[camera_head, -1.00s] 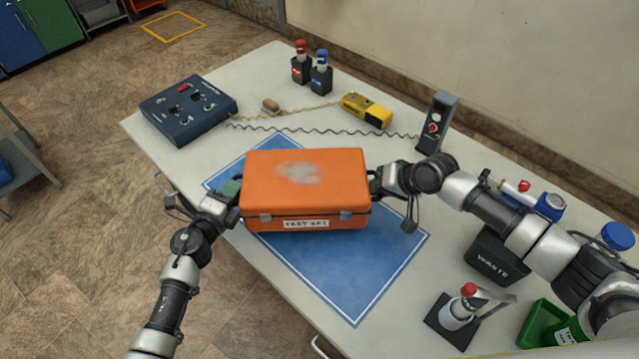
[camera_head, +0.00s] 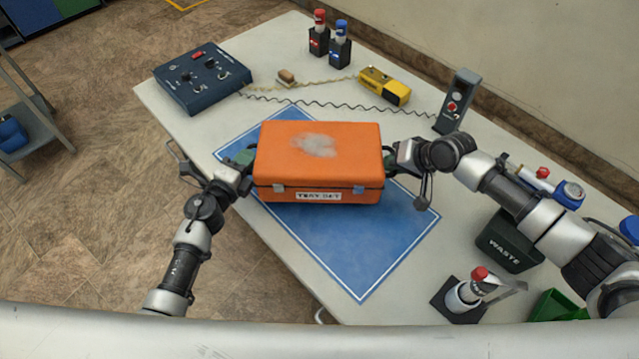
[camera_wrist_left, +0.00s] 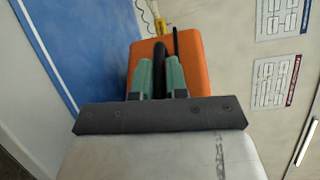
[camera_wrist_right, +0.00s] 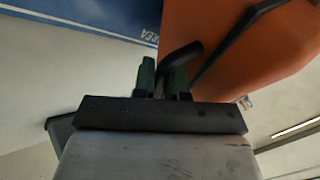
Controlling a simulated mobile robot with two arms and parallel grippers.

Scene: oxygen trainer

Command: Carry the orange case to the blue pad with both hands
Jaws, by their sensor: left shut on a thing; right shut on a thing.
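The orange case (camera_head: 320,160) with a worn grey patch on its lid is over the far part of the blue pad (camera_head: 360,250); I cannot tell whether it touches the pad. My left gripper (camera_head: 243,160) is shut on the dark handle at the case's left side, and the left wrist view shows its green fingers (camera_wrist_left: 160,78) around that handle. My right gripper (camera_head: 391,160) is shut on the right side handle, which also shows between its fingers (camera_wrist_right: 163,78) in the right wrist view. The case looks about level.
Behind the pad are a dark blue control box (camera_head: 203,82), a yellow device (camera_head: 385,86) with a coiled cord, and red and blue bottles (camera_head: 330,42). A grey handset stand (camera_head: 457,101) is at the right. A black waste bin (camera_head: 510,240) and a red-capped bottle (camera_head: 470,291) stand right of the pad.

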